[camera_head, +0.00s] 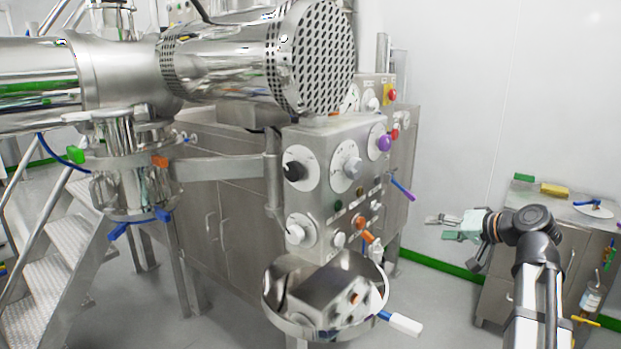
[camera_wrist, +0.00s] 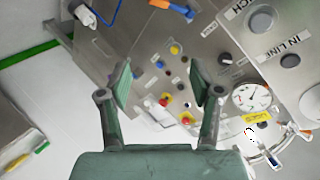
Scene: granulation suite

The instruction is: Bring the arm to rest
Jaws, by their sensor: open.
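My gripper (camera_head: 440,228) is at the end of my arm on the right side of the head view, held in the air and pointing left towards the machine's control column. In the wrist view my gripper (camera_wrist: 160,85) shows two green-padded fingers spread apart with nothing between them. Beyond the fingers is a grey control panel (camera_wrist: 150,82) with red, yellow, blue and black buttons. The fingers appear clear of it.
A steel control column (camera_head: 335,160) with knobs and a round steel bowl (camera_head: 275,290) below it stand left of my gripper. A steel cabinet (camera_head: 500,300) with items on top is at the right. Metal stairs (camera_head: 50,250) are far left. Open floor lies between bowl and cabinet.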

